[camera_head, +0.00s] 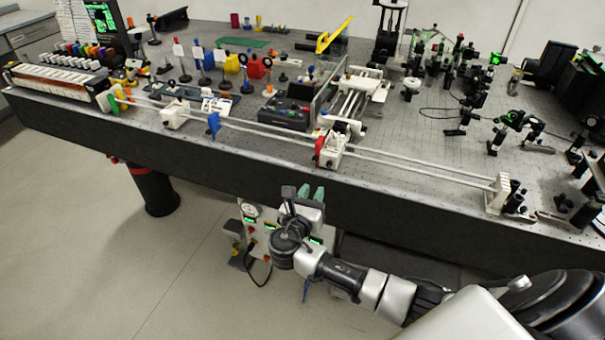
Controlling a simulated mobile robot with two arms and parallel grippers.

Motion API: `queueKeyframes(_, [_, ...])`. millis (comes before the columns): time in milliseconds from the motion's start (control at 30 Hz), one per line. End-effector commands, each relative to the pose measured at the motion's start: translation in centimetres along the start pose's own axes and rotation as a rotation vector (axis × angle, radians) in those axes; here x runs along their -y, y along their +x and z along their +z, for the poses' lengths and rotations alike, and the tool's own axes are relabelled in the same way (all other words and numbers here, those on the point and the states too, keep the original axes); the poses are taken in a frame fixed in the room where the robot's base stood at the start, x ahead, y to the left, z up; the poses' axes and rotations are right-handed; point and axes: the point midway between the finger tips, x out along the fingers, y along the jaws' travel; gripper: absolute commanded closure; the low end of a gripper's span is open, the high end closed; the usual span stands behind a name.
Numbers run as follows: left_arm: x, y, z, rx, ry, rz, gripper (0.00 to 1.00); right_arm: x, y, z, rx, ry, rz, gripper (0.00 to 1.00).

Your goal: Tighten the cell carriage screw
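A long twin-rod rail (420,169) runs along the bench's front edge. Two white carriages sit on it: one left of centre (174,114) and one near the middle (331,152) with a red part (319,148) on its left side. A blue piece (214,125) stands on the rail between them. I cannot tell which is the cell carriage, and no screw can be made out. My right gripper (311,193) is in front of the bench, below the middle carriage and apart from it. Its two green fingertips are a little apart, with nothing visible between them. My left gripper is out of view.
The bench (400,205) has a dark front face. A white end block (497,194) holds the rail's right end. Optical mounts (511,119) crowd the right side. A dark control box (285,113) lies behind the rail. An instrument panel (262,232) stands below the bench, behind my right gripper.

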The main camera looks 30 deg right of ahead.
Motion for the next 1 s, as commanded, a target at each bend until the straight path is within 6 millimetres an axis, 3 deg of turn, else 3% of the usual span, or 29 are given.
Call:
queueKeyframes(200, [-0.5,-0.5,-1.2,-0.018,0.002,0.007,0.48,0.1,3.3,0.2,0.003,-0.004,-0.003,0.72])
queueKeyframes(533, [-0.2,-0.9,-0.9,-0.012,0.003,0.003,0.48,0.1,9.0,0.0,-0.002,-0.001,-0.002,0.72])
queueKeyframes(700, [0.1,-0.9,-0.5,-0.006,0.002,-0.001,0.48,0.0,10.3,-0.1,-0.003,0.000,-0.001,0.72])
queueKeyframes(1000, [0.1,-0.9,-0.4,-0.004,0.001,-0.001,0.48,0.0,10.5,-0.1,-0.004,0.001,0.000,0.72])
